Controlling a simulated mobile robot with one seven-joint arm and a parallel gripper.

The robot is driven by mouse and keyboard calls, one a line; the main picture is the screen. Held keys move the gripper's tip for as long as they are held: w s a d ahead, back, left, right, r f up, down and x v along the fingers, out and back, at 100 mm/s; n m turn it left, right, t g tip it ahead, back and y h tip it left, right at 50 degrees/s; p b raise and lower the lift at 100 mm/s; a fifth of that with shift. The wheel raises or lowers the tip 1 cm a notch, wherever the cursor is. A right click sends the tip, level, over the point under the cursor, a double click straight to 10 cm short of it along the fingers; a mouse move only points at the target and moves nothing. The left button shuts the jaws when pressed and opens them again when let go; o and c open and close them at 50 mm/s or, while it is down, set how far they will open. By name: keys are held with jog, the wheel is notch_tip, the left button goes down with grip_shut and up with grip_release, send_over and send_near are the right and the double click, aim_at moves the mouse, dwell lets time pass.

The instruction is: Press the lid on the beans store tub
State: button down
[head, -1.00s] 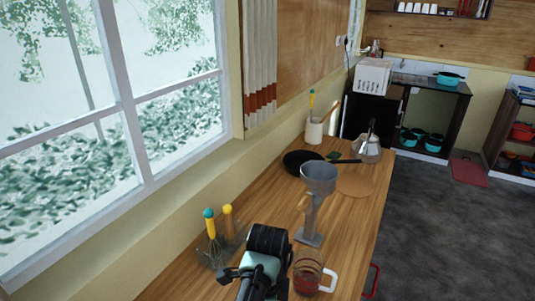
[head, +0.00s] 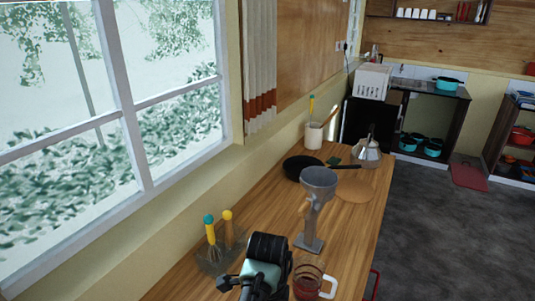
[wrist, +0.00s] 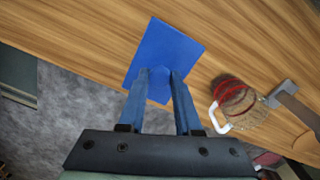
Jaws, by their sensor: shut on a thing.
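A flat blue square lid (wrist: 166,52) shows in the wrist view, beyond and between my fingertips. My gripper (wrist: 160,76) is shut on the lid's near part, with its two blue fingers apart on either side of the hold. The lid is over the wooden worktop near its front edge; how high it is I cannot tell. No tub shows in either view; anything under the lid is hidden. In the head view my arm covers this part of the worktop, and the lid and fingertips do not show.
A glass jug (head: 307,283) with red contents and a white handle stands right of my arm, also in the wrist view (wrist: 237,100). Behind it is a grey grinder (head: 318,195).

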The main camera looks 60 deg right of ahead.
dwell(0.3)
jog(key=shift+c, duration=0.2)
grip_release()
jog(key=shift+r, duration=0.15)
jog(key=shift+r+p, duration=3.5)
jog(key=shift+r, duration=0.4)
grip_shut()
